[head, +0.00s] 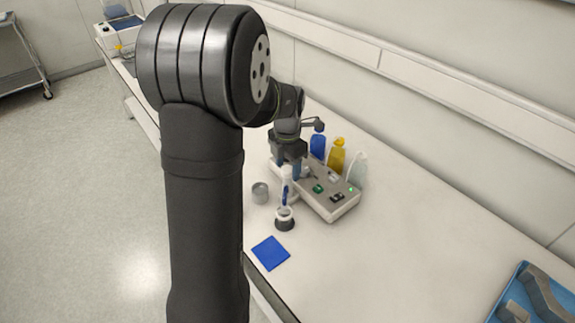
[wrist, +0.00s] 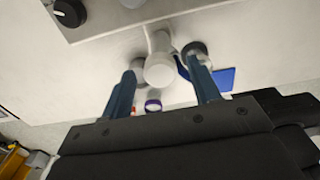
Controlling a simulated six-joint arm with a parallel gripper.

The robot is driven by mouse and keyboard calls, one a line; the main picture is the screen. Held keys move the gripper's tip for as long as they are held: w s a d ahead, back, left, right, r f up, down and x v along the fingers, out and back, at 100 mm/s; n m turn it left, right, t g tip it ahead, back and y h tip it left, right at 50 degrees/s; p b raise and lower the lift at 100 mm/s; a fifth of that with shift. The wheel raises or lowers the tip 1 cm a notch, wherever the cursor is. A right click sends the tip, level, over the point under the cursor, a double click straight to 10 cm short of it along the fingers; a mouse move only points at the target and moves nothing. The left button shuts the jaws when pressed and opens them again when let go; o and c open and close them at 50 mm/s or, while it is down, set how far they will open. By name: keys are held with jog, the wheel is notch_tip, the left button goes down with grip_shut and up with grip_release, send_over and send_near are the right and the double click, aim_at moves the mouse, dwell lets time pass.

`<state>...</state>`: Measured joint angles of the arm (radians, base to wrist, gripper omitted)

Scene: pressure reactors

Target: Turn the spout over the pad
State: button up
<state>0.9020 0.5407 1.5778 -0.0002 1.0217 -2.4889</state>
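My gripper (head: 290,172) points down over the bench. In the wrist view its two blue fingers (wrist: 160,70) are apart, with a white round-topped post (wrist: 159,70) showing between them; I cannot tell whether they touch it. A narrow white piece by the post's top edge may be the spout, but its direction is unclear. In the head view a white and blue upright part (head: 286,188) shows below the fingers. The flat blue pad (head: 270,253) lies near the bench's front edge. It also shows right of the right finger in the wrist view (wrist: 225,78).
A grey control box (head: 325,194) with buttons and a green light stands behind. A dark round base with a white ring (head: 285,219) stands between post and pad. A metal cup (head: 260,192) is at left. Blue, yellow (head: 337,156) and clear bottles stand behind.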

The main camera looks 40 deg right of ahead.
notch_tip(320, 180, up, 17)
jog(key=shift+r, duration=0.2)
dwell(0.4)
dwell(0.4)
notch_tip(320, 180, down, 18)
jog(key=shift+r, duration=0.25)
dwell(0.3)
